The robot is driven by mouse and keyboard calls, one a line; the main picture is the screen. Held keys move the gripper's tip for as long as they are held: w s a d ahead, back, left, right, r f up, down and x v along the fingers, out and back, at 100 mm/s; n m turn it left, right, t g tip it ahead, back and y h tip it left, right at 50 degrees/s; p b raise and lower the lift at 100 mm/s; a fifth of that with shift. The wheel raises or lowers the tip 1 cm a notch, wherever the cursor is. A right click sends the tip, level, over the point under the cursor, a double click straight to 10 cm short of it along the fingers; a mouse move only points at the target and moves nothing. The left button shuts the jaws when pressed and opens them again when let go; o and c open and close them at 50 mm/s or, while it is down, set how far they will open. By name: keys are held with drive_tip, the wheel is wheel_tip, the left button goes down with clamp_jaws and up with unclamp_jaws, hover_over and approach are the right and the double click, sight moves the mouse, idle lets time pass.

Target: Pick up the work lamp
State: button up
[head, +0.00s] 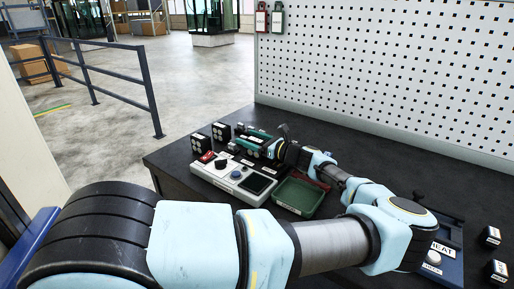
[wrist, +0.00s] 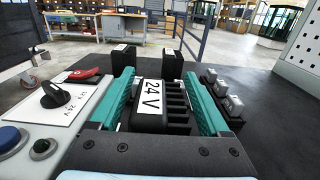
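A black finned block with a white "24 V" label (wrist: 152,98), which looks like the work lamp, lies between the two teal fingers of my gripper (wrist: 165,92). Narrow dark gaps show between the block and both fingers, so my gripper is open around it. In the head view my gripper (head: 256,141) is low over the far left part of the dark bench, and the block is mostly hidden there by the fingers and wrist.
A grey control panel (head: 228,184) with a red switch, knob and buttons is close on the left. A green tray (head: 300,197) is nearer. Two black boxes (wrist: 123,56) (wrist: 172,66) stand beyond the fingers. A dark strip with grey blocks (wrist: 226,104) is right. A white pegboard (head: 390,75) backs the bench.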

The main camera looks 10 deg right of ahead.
clamp_jaws()
idle(0.4)
